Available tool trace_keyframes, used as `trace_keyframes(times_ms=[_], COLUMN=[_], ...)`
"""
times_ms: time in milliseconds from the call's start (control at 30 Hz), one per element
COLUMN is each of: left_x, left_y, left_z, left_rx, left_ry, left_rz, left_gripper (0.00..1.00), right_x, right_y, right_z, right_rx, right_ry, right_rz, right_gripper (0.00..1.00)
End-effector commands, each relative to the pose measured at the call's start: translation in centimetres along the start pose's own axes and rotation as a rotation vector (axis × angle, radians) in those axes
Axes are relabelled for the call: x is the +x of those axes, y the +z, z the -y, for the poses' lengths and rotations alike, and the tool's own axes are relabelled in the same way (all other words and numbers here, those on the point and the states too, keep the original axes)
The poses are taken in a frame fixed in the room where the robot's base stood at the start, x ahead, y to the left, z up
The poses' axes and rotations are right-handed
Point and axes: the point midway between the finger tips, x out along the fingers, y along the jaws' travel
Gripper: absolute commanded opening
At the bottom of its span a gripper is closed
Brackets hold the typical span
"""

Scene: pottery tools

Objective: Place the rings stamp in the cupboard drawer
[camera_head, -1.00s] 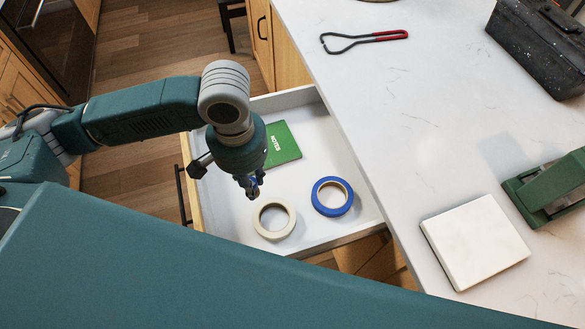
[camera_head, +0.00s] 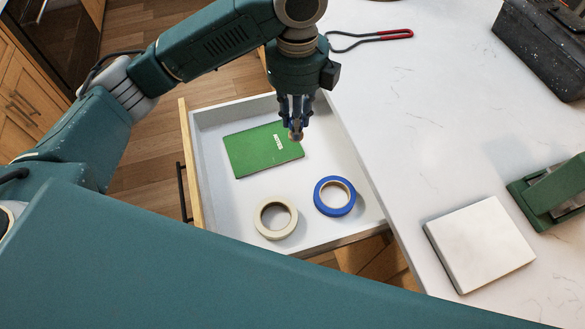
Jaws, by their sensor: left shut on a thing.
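My left gripper (camera_head: 296,125) points down over the far right part of the open drawer. It is shut on a small brownish thing (camera_head: 296,135), likely the rings stamp, mostly hidden by the fingers. The cupboard drawer (camera_head: 225,215) is white inside, pulled out from under the counter. It holds a green notes book (camera_head: 250,152), a cream tape roll (camera_head: 264,229) and a blue tape roll (camera_head: 321,200). The held thing appears above the drawer floor, near the book's right end. My right gripper is not in view.
The white marble counter (camera_head: 415,130) lies right of the drawer. On it are a white block (camera_head: 480,245), a green tool (camera_head: 545,195), a dark toolbox (camera_head: 545,45) and a red-handled wire tool (camera_head: 375,38). Bare drawer floor shows between the book and tapes.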

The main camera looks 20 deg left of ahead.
Motion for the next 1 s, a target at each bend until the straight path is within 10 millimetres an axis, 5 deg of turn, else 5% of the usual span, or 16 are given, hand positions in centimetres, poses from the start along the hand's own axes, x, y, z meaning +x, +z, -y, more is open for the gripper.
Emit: trace_keyframes(times_ms=[167,600,1000], left_x=[2.8,13.8,18.5], left_y=[-0.1,-0.1,-0.1], left_z=[-0.1,-0.2,-0.1], left_rx=[0.023,0.021,0.02], left_ry=[0.008,0.004,0.004], left_rz=[-0.003,0.0,-0.001], left_gripper=[0.01,0.01,0.01], right_x=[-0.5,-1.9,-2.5], right_y=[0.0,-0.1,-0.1], right_z=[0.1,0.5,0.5], right_rx=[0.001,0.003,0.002], right_ry=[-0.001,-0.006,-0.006], right_rz=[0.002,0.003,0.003], right_gripper=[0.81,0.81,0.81])
